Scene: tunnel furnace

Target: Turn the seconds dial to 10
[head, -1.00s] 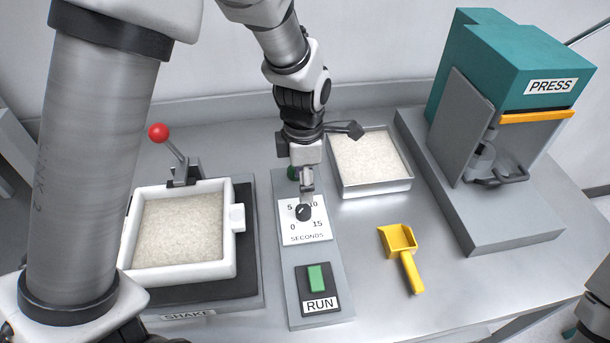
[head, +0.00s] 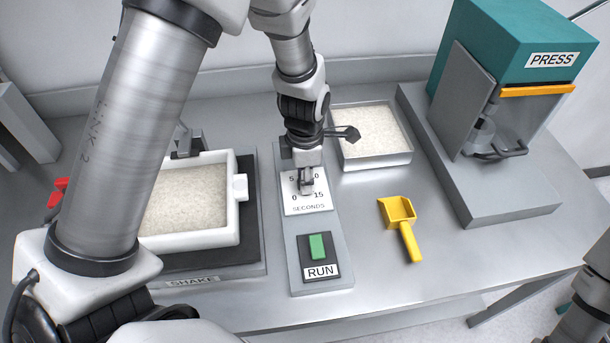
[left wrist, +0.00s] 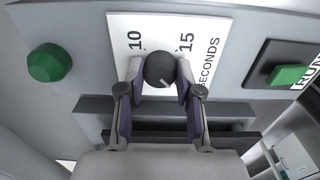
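The seconds dial is a dark round knob (left wrist: 160,69) on a white plate (head: 322,207) marked 0, 5, 10 and 15. In the left wrist view, my left gripper (left wrist: 160,72) has one fingertip on each side of the knob, and both appear to touch it. A pale mark shows on the knob's lower edge in that view, but which number it points to cannot be told. In the head view, my left gripper (head: 306,186) comes down over the plate and hides most of the knob. My right gripper is out of view.
A green RUN button (head: 317,247) lies in front of the dial plate. A white-rimmed shake tray (head: 232,215) stands left. A metal tray of pale grains (head: 376,163), a yellow scoop (head: 409,236) and a teal press (head: 500,40) are right. A green knob (left wrist: 50,63) is near the plate.

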